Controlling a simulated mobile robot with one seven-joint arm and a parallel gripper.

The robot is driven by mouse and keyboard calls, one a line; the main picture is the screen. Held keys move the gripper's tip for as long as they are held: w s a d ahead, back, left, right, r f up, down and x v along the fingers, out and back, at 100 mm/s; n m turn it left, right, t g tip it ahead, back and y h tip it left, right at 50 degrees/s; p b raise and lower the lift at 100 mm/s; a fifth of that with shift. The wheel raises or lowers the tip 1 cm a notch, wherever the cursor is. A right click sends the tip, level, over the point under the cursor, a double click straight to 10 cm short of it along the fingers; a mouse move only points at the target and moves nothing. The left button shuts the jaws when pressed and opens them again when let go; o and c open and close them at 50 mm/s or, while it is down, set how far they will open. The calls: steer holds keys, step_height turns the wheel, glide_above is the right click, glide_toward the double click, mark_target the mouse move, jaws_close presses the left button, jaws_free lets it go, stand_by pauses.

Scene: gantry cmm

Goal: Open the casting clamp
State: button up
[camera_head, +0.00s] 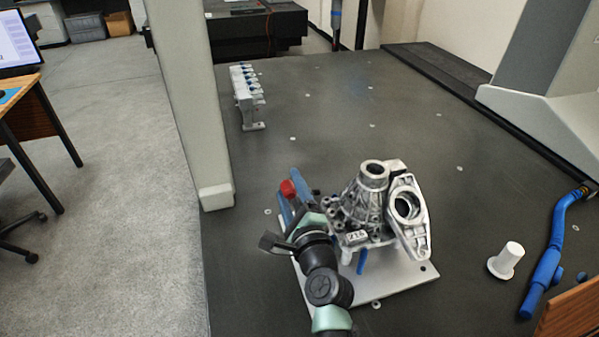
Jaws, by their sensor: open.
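The grey metal casting (368,198) stands upright on a pale base plate (402,290) on the dark table. A clamp with blue bars (300,187) and a red tip (288,188) rises at the casting's left side. My gripper (303,225) is at the near left of the casting, close to the lower part of the clamp. Its jaws are open, but my wrist largely hides the fingers. I cannot tell whether they touch the clamp. The clamp's lower end is also hidden by my wrist.
A pale column (188,100) stands at the table's left edge. A rack with blue-topped parts (247,97) is at the back left. A white cylinder (507,260) and a blue articulated arm (552,255) are at the right. The table behind the casting is largely clear.

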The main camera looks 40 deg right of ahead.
steer(key=v, duration=1.2)
steer(key=shift+s+p, duration=0.2)
steer(key=shift+p, duration=0.2)
steer(key=w+a+r+n+t+y+p, duration=0.25)
steer(key=a+r+n, duration=0.25)
steer(key=r, duration=0.5)
steer(key=w+a+r+n+t+y+p, duration=0.1)
steer(key=w+a+r+n, duration=0.35)
steer(key=r, duration=0.55)
steer(key=w+a+r+n+t+y+p, duration=0.1)
steer(key=w+a+r+n+t+p, duration=0.1)
steer(key=a+r+n, duration=0.6)
steer(key=s+a+r+n+t+y+p, duration=0.1)
steer(key=s+a+r+n+t, duration=0.1)
steer(key=r, duration=0.8)
steer(key=s+a+r+n+t+y+p, duration=0.1)
steer(key=s+a+r+n, duration=0.3)
steer(key=r, duration=0.6)
steer(key=s+a+r+n+t+y+p, duration=0.1)
steer(key=s+a+r+n, duration=0.3)
steer(key=r, duration=0.6)
steer(key=shift+a+n+t+p, duration=0.45)
steer(key=shift+n+t+p, duration=0.2)
steer(key=shift+n+t, duration=0.15)
steer(key=shift+s+r, duration=0.1)
